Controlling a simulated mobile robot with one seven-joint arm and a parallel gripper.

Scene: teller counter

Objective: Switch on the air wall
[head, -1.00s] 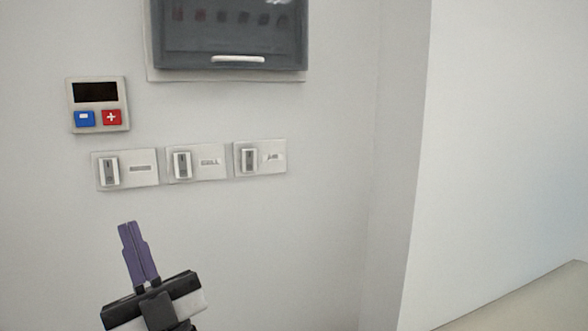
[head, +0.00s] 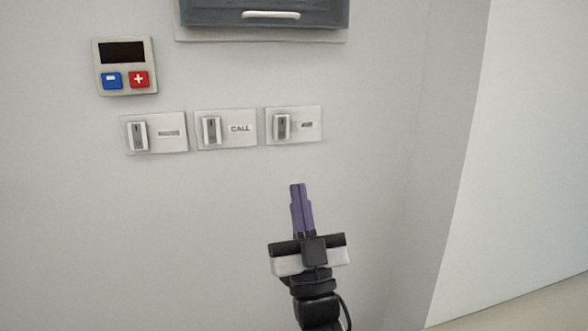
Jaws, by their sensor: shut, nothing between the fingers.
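Three white wall plates, each with a grey rocker switch and a label, sit in a row on the wall. The right switch (head: 282,127) has a short label (head: 307,125) that looked like "AIR" earlier but is too blurred to read now. The middle switch (head: 211,130) is labelled "CALL". The left switch (head: 138,135) has a label too blurred to read. My gripper (head: 298,186) has purple fingers, shut and empty, pointing up. In the picture it is below the right switch plate and apart from it.
A control panel (head: 124,66) with a dark display, a blue button and a red plus button is at the upper left. A grey cabinet door (head: 200,14) with a white handle is above the switches. A wall corner is at the right.

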